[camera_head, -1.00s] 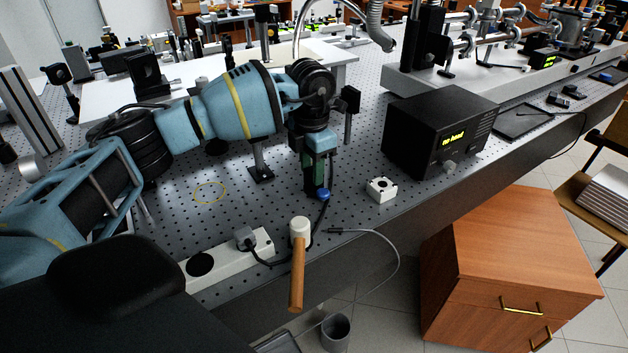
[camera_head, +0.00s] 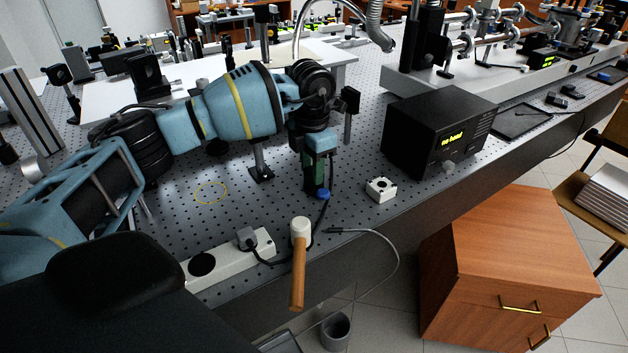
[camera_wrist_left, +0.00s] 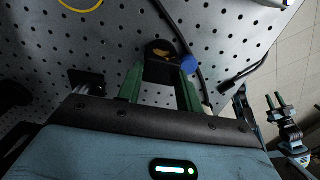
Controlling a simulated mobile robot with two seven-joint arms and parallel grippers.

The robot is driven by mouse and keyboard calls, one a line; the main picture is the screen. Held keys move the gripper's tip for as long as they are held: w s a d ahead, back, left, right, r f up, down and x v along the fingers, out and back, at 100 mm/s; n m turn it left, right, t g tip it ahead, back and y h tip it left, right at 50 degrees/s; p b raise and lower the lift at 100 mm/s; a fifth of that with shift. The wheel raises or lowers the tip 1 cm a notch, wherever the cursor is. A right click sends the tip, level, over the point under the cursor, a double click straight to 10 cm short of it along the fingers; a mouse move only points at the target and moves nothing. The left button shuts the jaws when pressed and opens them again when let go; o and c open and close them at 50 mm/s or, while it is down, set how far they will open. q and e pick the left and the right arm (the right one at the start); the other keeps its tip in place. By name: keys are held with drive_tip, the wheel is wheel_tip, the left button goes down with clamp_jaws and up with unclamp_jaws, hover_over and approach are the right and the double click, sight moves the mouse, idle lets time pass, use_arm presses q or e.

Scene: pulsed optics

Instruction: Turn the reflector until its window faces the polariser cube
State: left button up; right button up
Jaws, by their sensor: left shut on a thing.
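My left gripper (camera_head: 318,186) points down at the perforated bench, its green fingers closed on a small dark round thing (camera_wrist_left: 160,49) with a yellowish part. I take this for the reflector; the fingers hide most of it in the head view. A blue knob (camera_head: 323,194) shows beside the fingertips and also in the left wrist view (camera_wrist_left: 188,64). I cannot make out which way a window faces. I cannot surely identify the polariser cube. My right gripper (camera_wrist_left: 275,101) shows small at the right of the left wrist view, away from the bench, fingers apart and empty.
A white block with a dark hole (camera_head: 381,189) and a black meter (camera_head: 438,135) stand right of the gripper. A mallet (camera_head: 299,265) and a power strip (camera_head: 227,262) lie at the front edge. Posts stand behind the gripper. A yellow ring (camera_head: 210,192) marks clear bench.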

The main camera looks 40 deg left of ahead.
use_arm(q)
drive_tip(key=shift+r+n+p, duration=0.25)
drive_tip(key=shift+n+p, duration=0.25)
drive_tip(key=shift+n, duration=0.3)
drive_tip(key=shift+d+n+p, duration=0.15)
drive_tip(key=shift+n+p, duration=1.15)
drive_tip(key=shift+n, duration=1.1)
drive_tip(key=shift+f+n, duration=0.15)
drive_tip(key=shift+n, duration=0.15)
use_arm(e)
drive_tip(key=w+r+t, duration=0.1)
drive_tip(key=w+r, duration=0.3)
drive_tip(key=r, duration=0.1)
drive_tip(key=shift+r, duration=0.4)
use_arm(q)
drive_tip(key=shift+f, duration=0.1)
